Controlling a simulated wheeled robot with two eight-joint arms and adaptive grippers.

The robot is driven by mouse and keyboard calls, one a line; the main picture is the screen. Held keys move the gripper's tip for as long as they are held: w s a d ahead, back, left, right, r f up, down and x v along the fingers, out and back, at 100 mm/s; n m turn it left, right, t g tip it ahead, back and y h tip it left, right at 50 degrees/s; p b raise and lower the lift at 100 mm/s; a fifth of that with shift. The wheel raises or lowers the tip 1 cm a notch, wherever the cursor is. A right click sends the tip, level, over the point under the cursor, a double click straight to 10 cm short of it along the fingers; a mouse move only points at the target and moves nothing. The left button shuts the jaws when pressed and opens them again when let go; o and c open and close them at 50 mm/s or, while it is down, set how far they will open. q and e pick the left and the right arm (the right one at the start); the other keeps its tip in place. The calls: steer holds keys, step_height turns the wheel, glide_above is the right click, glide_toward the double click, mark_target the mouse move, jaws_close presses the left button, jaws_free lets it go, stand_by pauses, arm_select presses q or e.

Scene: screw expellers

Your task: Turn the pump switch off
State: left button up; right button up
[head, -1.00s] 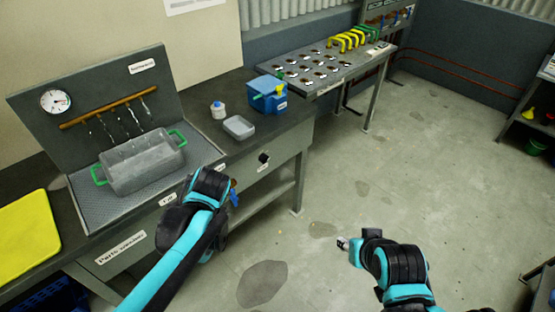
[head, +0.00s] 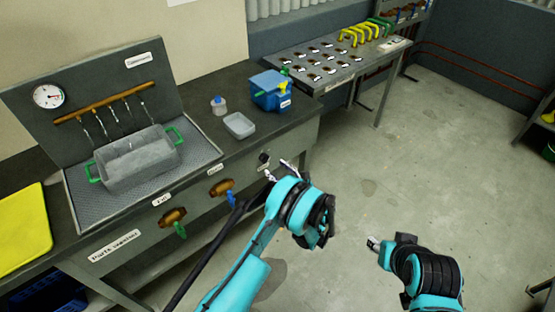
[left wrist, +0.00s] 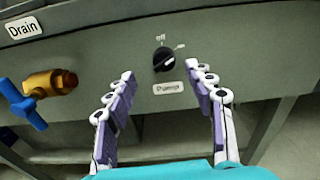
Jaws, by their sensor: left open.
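The pump switch (head: 264,157) is a black rotary knob on the front panel of the wash bench. In the left wrist view the knob (left wrist: 164,60) sits above a label reading Pump, with an "off" mark above it and another mark to its upper right. My left gripper (head: 278,174) is just in front of the knob. In the left wrist view its two fingers (left wrist: 168,112) are spread, with the knob beyond and between their tips, not touched. My right gripper (head: 374,243) hangs over the floor, away from the bench; its finger opening is too small to tell.
A brass valve with a blue handle (head: 225,190) is left of the knob, and one with a green handle (head: 175,218) is farther left. A grey tub with green handles (head: 137,160) stands on the bench. A blue container (head: 270,90) is at the back. Open floor lies right.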

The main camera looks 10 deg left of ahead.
mark_target(265, 159)
arm_select(q)
steer(key=f+b+x, duration=0.1)
steer(key=b+x, duration=0.1)
steer(key=x, duration=0.4)
steer(key=shift+w+m, duration=0.4)
steer(key=shift+w, duration=0.05)
steer(key=shift+a+f, duration=0.1)
steer(key=c, duration=1.2)
